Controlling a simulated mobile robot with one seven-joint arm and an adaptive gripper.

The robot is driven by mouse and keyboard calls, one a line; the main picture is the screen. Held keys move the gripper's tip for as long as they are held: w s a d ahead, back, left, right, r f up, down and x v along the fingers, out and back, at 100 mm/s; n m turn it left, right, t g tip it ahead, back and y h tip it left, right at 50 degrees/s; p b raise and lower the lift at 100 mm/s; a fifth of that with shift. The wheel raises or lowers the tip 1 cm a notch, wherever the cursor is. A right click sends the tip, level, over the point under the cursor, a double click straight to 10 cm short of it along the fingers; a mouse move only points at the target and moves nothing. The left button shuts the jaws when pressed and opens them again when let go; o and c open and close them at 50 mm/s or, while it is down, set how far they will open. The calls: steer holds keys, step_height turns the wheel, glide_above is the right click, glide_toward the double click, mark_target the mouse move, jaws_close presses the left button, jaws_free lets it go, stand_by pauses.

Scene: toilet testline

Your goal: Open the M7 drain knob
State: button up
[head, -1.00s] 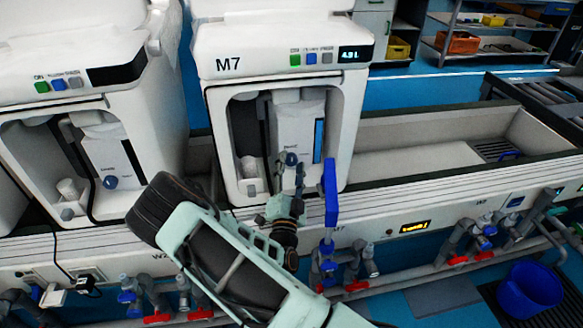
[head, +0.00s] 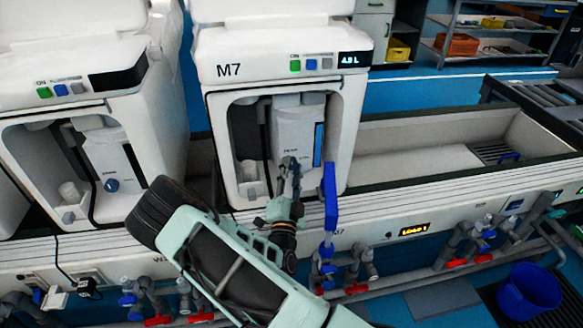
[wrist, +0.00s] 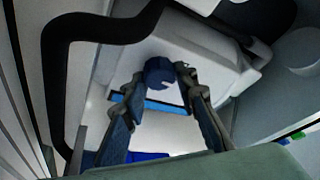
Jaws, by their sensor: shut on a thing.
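The M7 unit (head: 228,70) stands in the middle of the head view, with an open recess in its front. A white tank with a blue level strip (head: 318,144) sits inside the recess. The blue drain knob (wrist: 158,73) is on the tank's front and shows in the wrist view between my fingertips. My gripper (head: 289,166) reaches into the recess and is shut on the knob; in the head view its fingers mostly cover the knob. In the wrist view my gripper (wrist: 160,82) has one finger on each side of the knob.
A similar unit with its own blue knob (head: 112,185) stands to the left. A blue upright valve handle (head: 330,195) rises just right of my gripper. A black hose (wrist: 60,60) runs near the knob.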

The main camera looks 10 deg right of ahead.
steer(key=m+p, duration=0.1)
steer(key=p, duration=0.1)
steer(key=r+m+g+p, duration=0.1)
steer(key=m+p, duration=0.1)
steer(key=shift+a+m+h, duration=0.1)
steer(key=shift+m+h, duration=0.2)
steer(key=m+g+p, duration=0.2)
steer(key=m+p, duration=0.3)
steer(key=p, duration=0.2)
steer(key=shift+p, duration=0.3)
steer(key=m+g+p, duration=0.1)
steer(key=m+p, duration=0.1)
steer(key=p, duration=0.1)
steer(key=m+g+y+p, duration=0.1)
steer(key=m+p, duration=0.2)
steer(key=shift+f+m+g+y+p, duration=0.15)
steer(key=shift+m+g+y+p, duration=0.4)
steer(key=shift+m+p, duration=1.05)
steer(key=shift+y, duration=0.35)
steer(key=o, duration=1.2)
steer(key=shift+c, duration=0.2)
